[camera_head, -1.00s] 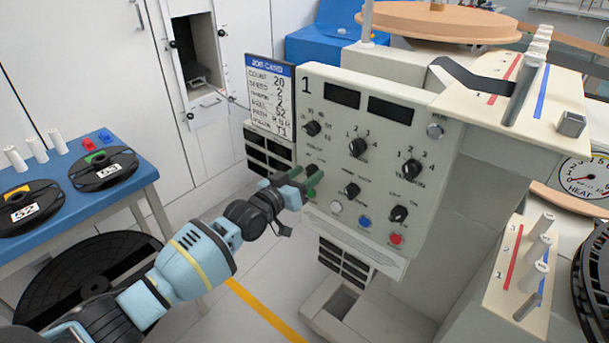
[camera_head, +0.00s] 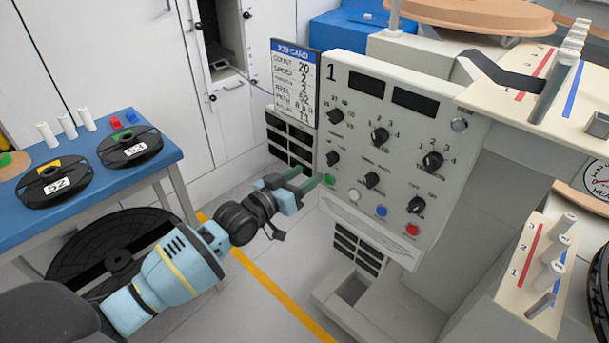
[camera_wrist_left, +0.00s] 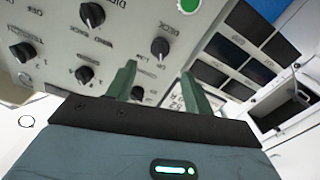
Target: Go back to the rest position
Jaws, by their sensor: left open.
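My left gripper (camera_head: 307,181) is open and empty, with green fingers, just in front of the lower left of the control panel (camera_head: 352,210). In the head view its tips are close to the green button (camera_head: 330,180); I cannot tell from that view whether they touch. In the left wrist view the two fingers (camera_wrist_left: 158,88) stand apart with nothing between them. That view also shows the green button (camera_wrist_left: 188,5) at the top and several black knobs. My right gripper is out of view.
A job card (camera_head: 296,85) stands left of the panel. A blue table (camera_head: 95,180) with reels 52 (camera_head: 57,184) and 53 (camera_head: 136,151) is at the left. A machine shelf with white rollers (camera_head: 553,274) is at the right. A yellow line (camera_head: 270,285) crosses the open floor.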

